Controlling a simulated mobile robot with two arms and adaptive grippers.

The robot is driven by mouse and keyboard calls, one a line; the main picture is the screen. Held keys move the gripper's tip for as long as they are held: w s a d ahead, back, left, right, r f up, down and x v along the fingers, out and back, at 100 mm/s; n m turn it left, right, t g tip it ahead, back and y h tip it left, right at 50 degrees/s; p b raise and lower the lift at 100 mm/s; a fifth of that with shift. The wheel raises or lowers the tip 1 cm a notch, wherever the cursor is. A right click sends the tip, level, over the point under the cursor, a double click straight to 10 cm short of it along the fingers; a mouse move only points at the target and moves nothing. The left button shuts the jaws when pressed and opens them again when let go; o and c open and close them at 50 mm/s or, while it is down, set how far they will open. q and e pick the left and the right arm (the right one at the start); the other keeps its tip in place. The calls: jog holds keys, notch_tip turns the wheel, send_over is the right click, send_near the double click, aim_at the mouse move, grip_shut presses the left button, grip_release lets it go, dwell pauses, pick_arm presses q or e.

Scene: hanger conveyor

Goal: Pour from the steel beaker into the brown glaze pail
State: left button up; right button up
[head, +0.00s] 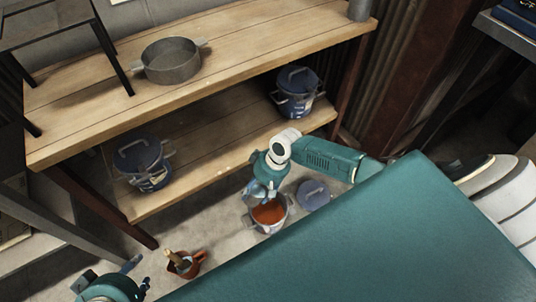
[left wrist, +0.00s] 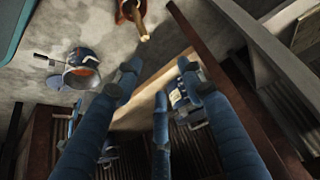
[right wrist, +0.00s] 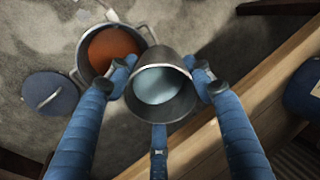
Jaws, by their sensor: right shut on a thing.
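The brown glaze pail (head: 281,222) stands open on the floor in front of the shelf, with orange-brown glaze inside. It also shows in the right wrist view (right wrist: 110,48) and the left wrist view (left wrist: 84,70). My right gripper (right wrist: 160,75) is shut on the steel beaker (right wrist: 160,108), which holds pale blue content. The beaker is beside and partly over the pail's rim in that view; its exact tilt I cannot tell. In the head view my right gripper (head: 262,187) is just above the pail. My left gripper (head: 138,277) is at lower left; its fingers (left wrist: 160,78) are spread and empty.
A blue lid (head: 313,194) lies on the floor right of the pail. A red-brown pot (head: 186,268) with a brush stands to its left. Two lidded pails (head: 142,160) (head: 298,88) sit on the lower shelf (head: 215,155). A grey pan (head: 172,62) sits on the upper shelf.

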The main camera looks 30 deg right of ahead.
pick_arm(q)
jog(key=shift+w+d+r+t, duration=0.2)
jog(key=shift+w+d, duration=0.05)
jog(key=shift+w, duration=0.3)
jog(key=shift+w+d+r+t, duration=0.15)
jog(key=shift+w+d+t, duration=0.05)
jog(key=shift+w, duration=0.3)
pick_arm(e)
jog(key=shift+w+d+f, duration=0.15)
jog(key=shift+w+f, duration=0.05)
jog(key=shift+f, duration=0.15)
pick_arm(q)
jog(key=shift+w, duration=0.1)
jog(key=shift+w+d+r, duration=0.2)
jog(key=shift+w, duration=0.25)
pick_arm(e)
jog(key=shift+w+f, duration=0.1)
jog(key=shift+f, duration=0.05)
pick_arm(q)
jog(key=shift+w+t, duration=0.1)
jog(key=shift+t, duration=0.2)
pick_arm(e)
jog(key=shift+d, duration=0.1)
